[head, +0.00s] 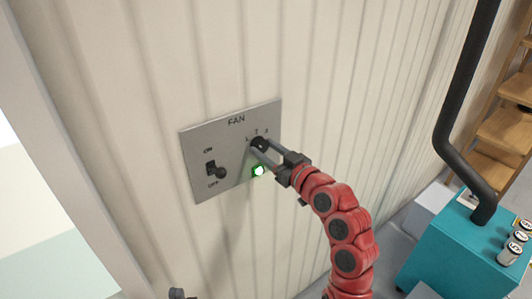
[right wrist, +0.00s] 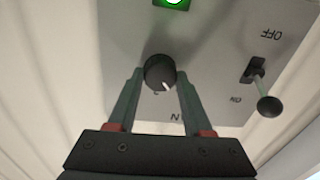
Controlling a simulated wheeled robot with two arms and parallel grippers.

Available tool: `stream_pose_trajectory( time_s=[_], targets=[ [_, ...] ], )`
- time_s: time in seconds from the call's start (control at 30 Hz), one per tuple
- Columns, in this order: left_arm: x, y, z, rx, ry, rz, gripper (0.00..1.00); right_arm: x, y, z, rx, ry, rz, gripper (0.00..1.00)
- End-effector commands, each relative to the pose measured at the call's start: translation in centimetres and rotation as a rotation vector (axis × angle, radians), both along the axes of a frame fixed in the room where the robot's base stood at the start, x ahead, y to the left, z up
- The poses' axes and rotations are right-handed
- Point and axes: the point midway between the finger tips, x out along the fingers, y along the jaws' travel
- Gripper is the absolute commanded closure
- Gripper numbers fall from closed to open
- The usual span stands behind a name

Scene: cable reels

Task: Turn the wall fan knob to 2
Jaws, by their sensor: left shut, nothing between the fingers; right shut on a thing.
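The fan knob (head: 260,143) is a dark round knob at the upper right of the grey FAN panel (head: 191,146), below the marks 1, 2 and 3. In the right wrist view the knob (right wrist: 159,70) has a white pointer mark, toward the lower right in that upside-down view. Which number it meets is not clear, as the digits are partly hidden. My right gripper (head: 263,152) is shut on the knob, one finger on each side. My left gripper (head: 177,293) shows only as a dark tip at the bottom edge, away from the panel.
An ON/OFF lever (head: 220,172) sticks out left of the knob. A green lamp (head: 258,170) is lit below the knob. The ribbed wall (head: 130,60) around the panel is clear. A teal box (head: 440,255) with a black pipe (head: 455,110) stands at the right.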

Motion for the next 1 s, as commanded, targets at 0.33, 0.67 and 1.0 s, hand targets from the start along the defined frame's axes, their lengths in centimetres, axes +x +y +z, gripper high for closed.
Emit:
stream_pose_trajectory(
  time_s=[0.33,0.67,1.0],
  targets=[
    [0.0,0.0,-2.5,0.000,0.000,0.000,1.00,0.0,-0.1,-0.2,0.243,0.172,0.000,1.00],
    [0.0,0.0,-3.3,0.000,0.000,0.000,1.00,0.1,-0.1,-0.1,0.455,0.325,0.000,1.00],
    [0.0,0.0,-3.5,0.000,0.000,0.000,1.00,0.1,-0.1,-0.1,0.572,0.413,0.000,1.00]
  ],
)
